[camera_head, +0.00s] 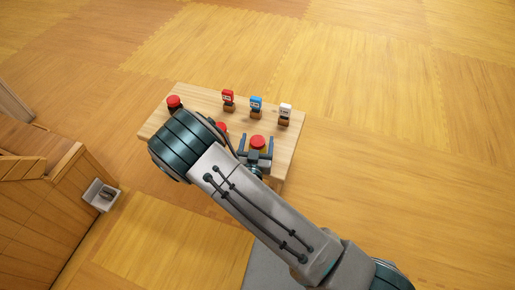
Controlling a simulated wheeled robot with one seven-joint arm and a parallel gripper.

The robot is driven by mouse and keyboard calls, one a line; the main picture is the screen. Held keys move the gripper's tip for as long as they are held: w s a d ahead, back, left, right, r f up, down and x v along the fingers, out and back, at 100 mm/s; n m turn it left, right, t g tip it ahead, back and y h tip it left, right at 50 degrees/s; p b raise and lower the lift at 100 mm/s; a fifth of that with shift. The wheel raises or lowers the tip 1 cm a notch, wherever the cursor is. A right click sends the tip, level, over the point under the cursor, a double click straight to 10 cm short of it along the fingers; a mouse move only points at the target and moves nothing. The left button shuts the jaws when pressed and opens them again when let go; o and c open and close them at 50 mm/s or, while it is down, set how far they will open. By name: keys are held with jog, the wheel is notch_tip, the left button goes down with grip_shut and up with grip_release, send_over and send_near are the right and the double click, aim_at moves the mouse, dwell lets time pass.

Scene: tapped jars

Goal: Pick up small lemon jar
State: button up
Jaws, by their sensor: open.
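Several small jars with red lids stand on a light wooden table (206,98). One red-lidded jar (257,142) shows between the two fingers of my gripper (256,143). The gripper is open, with one finger on each side of that lid; I cannot tell whether they touch it. A second red-lidded jar (221,127) is partly hidden behind my arm. A third, dark with a red lid (174,102), stands at the table's left end. No label is readable, so I cannot tell which jar is the small lemon one.
Along the table's far side stand a red tag (228,96), a blue tag (256,104) and a white tag (286,110) on small brown bases. A wooden cabinet (40,205) with a small grey box (100,195) is at left. Open floor lies right.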

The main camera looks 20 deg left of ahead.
jog(key=shift+w+a, duration=0.1)
jog(key=shift+w, duration=1.15)
jog(key=c, duration=1.2)
jog(key=shift+c, duration=0.2)
